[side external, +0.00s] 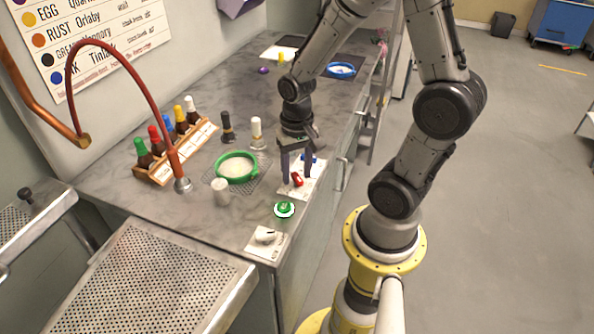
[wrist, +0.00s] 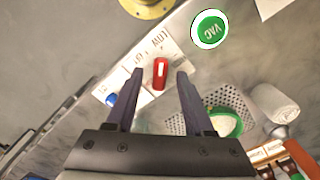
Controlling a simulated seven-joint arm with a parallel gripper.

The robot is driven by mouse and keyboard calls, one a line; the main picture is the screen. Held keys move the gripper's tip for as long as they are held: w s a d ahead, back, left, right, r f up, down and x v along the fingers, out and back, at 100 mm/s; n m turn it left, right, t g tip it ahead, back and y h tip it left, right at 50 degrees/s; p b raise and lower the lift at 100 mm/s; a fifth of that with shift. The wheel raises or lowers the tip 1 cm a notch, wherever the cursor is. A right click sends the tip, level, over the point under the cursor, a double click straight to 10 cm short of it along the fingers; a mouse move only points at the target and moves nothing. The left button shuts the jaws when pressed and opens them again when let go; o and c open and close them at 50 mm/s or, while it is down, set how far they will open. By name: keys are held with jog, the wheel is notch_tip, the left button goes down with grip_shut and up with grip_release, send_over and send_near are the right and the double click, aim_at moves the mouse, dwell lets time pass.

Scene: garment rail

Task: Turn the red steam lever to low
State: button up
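The red steam lever (wrist: 160,73) has a white stripe and sits on a white plate (wrist: 154,45). It also shows in the side view (side external: 297,179), low beside my fingers. The word LOW is printed on the plate, above the lever in the wrist view; other lettering is too small to read surely. My gripper (wrist: 160,85) is open. In the wrist view its two fingers appear on either side of the lever, with gaps on both sides. In the side view my gripper (side external: 296,175) points down at the plate. Whether the fingertips are level with the lever is unclear.
A blue knob (wrist: 111,99) sits on the same plate, near my left finger in the wrist view. A green VAC button (wrist: 210,29) lies nearby.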

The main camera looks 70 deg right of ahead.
aim_at(297, 177)
notch_tip(297, 177, up, 14)
dwell(0.7)
jog(key=shift+f, duration=0.1)
jog(key=s+a+r+n+t, duration=0.4)
jog(key=s+a+n+t, duration=0.1)
jog(key=a+n, duration=0.3)
jog(key=shift+s+n+t, duration=0.3)
jog(key=shift+s+n, duration=0.2)
jog(key=shift+s, duration=0.1)
